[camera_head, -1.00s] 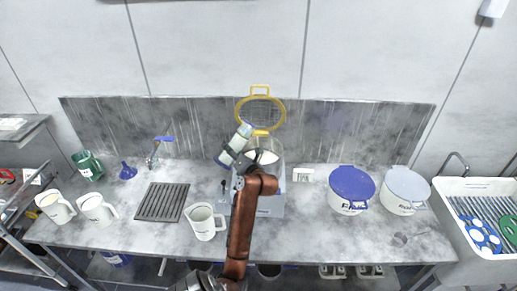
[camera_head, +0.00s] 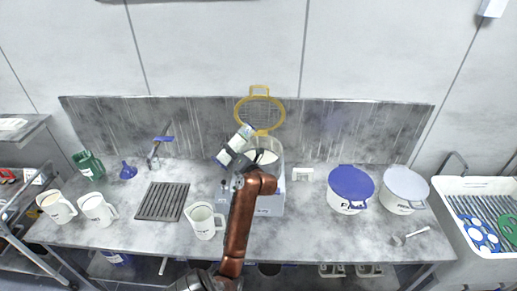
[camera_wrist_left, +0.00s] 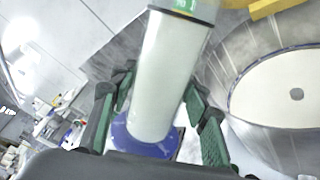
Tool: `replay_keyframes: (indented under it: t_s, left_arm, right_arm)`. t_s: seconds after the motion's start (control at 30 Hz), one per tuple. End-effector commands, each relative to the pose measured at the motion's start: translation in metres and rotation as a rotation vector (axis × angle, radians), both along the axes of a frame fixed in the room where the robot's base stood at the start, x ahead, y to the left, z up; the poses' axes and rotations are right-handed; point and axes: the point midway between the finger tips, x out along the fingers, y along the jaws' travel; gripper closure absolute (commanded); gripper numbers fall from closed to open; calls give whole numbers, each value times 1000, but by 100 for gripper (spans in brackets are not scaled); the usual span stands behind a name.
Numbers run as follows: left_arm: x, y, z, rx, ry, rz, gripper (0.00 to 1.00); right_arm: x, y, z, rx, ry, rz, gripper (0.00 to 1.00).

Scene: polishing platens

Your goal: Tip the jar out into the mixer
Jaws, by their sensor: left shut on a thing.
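The jar (camera_head: 237,143) is a pale cylinder with a blue end, held tilted above the left side of the mixer (camera_head: 268,207). Its blue end points down-left and its other end up-right, towards the back wall. In the left wrist view the jar (camera_wrist_left: 160,80) shows white inside, a green label at the top and the blue end at the bottom. My left gripper (camera_wrist_left: 160,112) is shut around it, with a green-padded finger on each side. The mixer's round metal bowl (camera_wrist_left: 235,60) stands open to the right, with a white inside. My right gripper is not in view.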

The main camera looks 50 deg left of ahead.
Motion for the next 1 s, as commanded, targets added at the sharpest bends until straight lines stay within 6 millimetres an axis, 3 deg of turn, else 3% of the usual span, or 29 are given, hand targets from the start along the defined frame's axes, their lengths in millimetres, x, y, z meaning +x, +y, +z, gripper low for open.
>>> replay_keyframes:
  t_s: [1.0]
  left_arm:
    - [-6, 1, -7, 8, 135, 1, 100]
  right_arm:
    - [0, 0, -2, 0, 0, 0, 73]
